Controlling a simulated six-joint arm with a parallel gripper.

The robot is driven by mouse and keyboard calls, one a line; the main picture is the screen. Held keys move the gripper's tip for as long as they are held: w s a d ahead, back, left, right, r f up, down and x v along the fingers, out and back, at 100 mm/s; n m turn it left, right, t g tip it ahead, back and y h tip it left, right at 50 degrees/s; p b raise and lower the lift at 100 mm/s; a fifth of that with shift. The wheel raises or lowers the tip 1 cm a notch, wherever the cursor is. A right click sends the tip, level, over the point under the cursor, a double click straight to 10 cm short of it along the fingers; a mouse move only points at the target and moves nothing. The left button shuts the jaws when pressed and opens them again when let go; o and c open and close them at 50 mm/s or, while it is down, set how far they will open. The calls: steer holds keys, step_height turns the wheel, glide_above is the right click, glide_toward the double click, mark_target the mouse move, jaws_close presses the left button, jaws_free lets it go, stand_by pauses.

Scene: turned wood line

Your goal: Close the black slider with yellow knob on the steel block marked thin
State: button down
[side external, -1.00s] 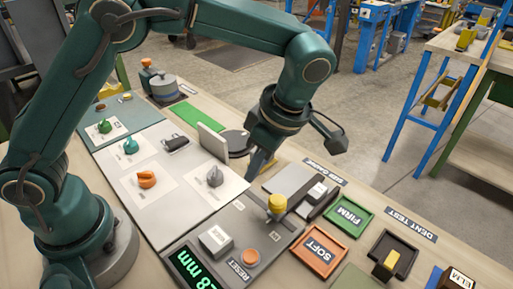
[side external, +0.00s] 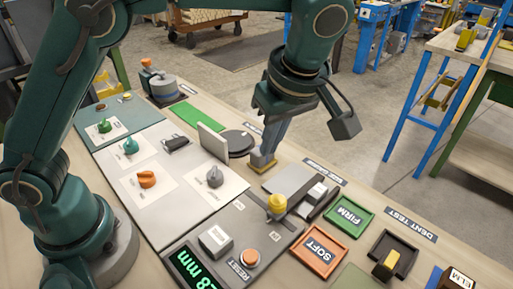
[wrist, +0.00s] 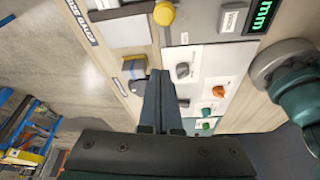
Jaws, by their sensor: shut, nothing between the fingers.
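The black slider (side external: 294,193) is a dark bar at the right end of the grey gauge panel, with a yellow knob (side external: 277,203) at its near end. Both show at the top of the wrist view, the knob (wrist: 164,13) right of the bar (wrist: 122,12). A grey block with a pale label (side external: 215,238) sits on the panel, and a smaller pale-topped block (side external: 316,192) is beyond the bar. I cannot read "thin" on either. My gripper (side external: 265,150) is shut and empty, pointing down behind the slider, apart from the knob; its fingers (wrist: 160,75) show in the wrist view.
A small grey-and-tan block (side external: 262,161) stands just below my fingertips, beside a dark disc (side external: 237,142) and an upright grey plate (side external: 212,141). Green FIRM (side external: 349,214) and orange SOFT (side external: 321,250) trays lie right of the panel. A green display (side external: 192,272) is in front.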

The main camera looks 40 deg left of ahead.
mark_target(275, 195)
steer(key=x, duration=1)
steer(key=shift+s+d, duration=0.2)
steer(key=shift+d, duration=1.05)
steer(key=shift+s+d, duration=0.2)
steer(key=shift+d, duration=0.5)
steer(key=shift+s+d, duration=0.15)
steer(key=shift+d, duration=0.55)
